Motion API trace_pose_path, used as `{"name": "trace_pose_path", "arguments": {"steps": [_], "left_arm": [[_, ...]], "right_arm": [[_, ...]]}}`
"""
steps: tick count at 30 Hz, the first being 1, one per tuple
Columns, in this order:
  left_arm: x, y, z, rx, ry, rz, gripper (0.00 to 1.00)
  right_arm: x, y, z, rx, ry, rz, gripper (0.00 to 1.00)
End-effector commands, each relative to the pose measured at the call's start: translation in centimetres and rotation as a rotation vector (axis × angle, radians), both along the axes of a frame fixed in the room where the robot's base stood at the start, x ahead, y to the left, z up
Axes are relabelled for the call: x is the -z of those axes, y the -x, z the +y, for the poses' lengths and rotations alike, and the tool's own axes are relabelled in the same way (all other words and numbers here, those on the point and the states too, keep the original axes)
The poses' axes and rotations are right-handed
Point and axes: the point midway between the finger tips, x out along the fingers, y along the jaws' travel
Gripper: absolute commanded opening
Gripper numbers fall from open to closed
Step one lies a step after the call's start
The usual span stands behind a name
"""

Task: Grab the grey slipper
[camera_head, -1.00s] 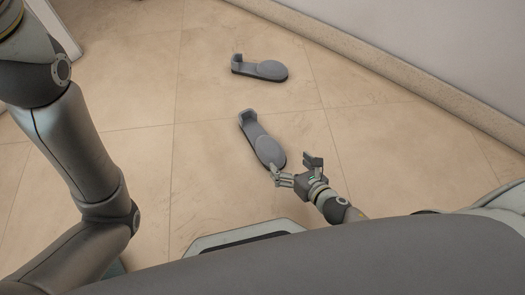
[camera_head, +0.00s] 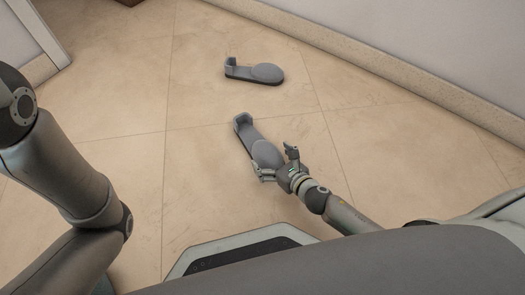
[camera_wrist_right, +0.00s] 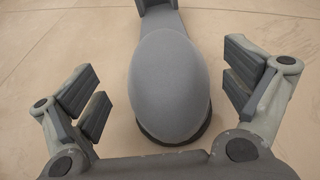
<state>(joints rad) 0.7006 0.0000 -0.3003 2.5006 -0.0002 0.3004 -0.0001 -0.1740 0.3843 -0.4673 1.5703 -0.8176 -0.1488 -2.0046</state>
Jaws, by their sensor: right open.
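Two grey slippers lie on the tiled floor in the head view. The nearer grey slipper (camera_head: 258,143) lies with its rounded end toward me, close to my right gripper. The farther grey slipper (camera_head: 254,71) lies crosswise behind it. My right gripper (camera_head: 277,163) is open at the rounded end of the nearer slipper. In the right wrist view, that rounded end (camera_wrist_right: 171,85) sits between the two spread fingers, with a gap on both sides; the right gripper (camera_wrist_right: 165,100) holds nothing. My left arm comes in at the left, but its gripper is out of view.
The beige tiled floor (camera_head: 120,105) around the slippers is clear. A wall with a stone baseboard (camera_head: 400,75) runs along the right. A pale panel (camera_head: 25,40) stands at the upper left.

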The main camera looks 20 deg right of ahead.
Motion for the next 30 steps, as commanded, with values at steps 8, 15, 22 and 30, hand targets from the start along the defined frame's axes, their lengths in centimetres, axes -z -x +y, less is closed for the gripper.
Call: {"name": "trace_pose_path", "arguments": {"steps": [8,15,22,30], "left_arm": [[1.9,0.0,0.0,0.000,-0.001,0.000,0.40],[1.9,0.0,0.0,0.000,-0.001,0.000,0.40],[1.9,0.0,0.0,0.000,-0.001,0.000,0.40],[1.9,0.0,0.0,-0.001,-0.001,0.001,0.40]], "right_arm": [[1.7,-3.3,0.7,0.001,0.000,-0.002,0.96],[1.7,-3.8,0.9,0.000,-0.001,0.000,0.96],[1.7,-3.8,0.9,0.000,-0.001,0.000,0.81],[1.7,-3.8,0.9,0.001,0.000,0.000,0.50]]}}
